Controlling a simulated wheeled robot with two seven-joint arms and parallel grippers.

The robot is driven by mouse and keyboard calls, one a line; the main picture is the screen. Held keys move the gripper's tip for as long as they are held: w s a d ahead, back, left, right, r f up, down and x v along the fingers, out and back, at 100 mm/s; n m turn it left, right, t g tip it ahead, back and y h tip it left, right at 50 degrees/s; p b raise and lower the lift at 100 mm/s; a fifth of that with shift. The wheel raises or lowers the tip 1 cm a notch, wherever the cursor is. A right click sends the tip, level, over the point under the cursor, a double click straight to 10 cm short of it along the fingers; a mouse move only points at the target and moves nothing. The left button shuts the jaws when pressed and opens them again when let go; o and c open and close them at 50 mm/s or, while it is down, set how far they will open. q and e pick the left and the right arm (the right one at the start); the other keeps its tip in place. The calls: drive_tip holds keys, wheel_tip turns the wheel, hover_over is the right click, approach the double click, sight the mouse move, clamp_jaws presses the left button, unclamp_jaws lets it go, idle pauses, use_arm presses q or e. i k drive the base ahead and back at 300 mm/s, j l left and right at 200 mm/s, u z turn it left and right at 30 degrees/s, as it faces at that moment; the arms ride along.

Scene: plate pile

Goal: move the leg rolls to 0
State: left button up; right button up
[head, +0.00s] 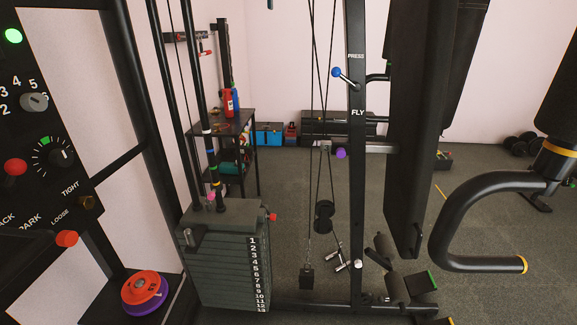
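Dark rolls, which look like the leg rolls (384,246), sit low on the weight machine, right of its front upright. Their setting marks are too small to read, so I cannot tell which number they are at. A chrome handle or pin (343,266) is on the upright just left of them. Neither of my grippers shows in the head view.
A weight stack (225,270) with numbered plates stands at centre left. A black control panel (45,120) fills the left. The upright (356,180) carries a blue-knobbed lever (337,73). A curved bar (440,235) stands at right. Red and purple discs (140,287) lie lower left.

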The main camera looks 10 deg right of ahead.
sight(398, 290)
drive_tip(key=z, duration=1.1)
drive_tip(key=l, duration=0.1)
